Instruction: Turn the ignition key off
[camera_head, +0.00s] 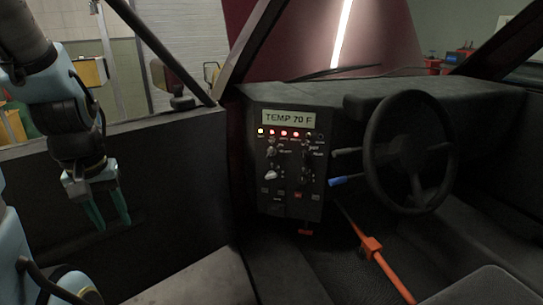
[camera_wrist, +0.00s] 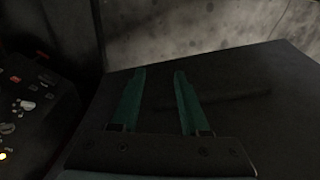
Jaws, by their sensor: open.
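The dark control panel (camera_head: 286,219) stands left of the steering wheel, with a "TEMP 70 F" display and a row of lit yellow and red lamps. Below the lamps are several switches and knobs, among them a pale knob (camera_head: 271,174) at the lower left. I cannot tell which of these is the ignition key. The panel also shows, dark and cut off, at the left edge of the wrist view (camera_wrist: 30,125). My gripper (camera_head: 113,225) is open and empty, with green fingers. It is well left of the panel, touching no control; the fingers show in the wrist view (camera_wrist: 159,72).
The steering wheel (camera_head: 411,152) is right of the panel, with a blue-ended lever (camera_head: 342,181) beside it.

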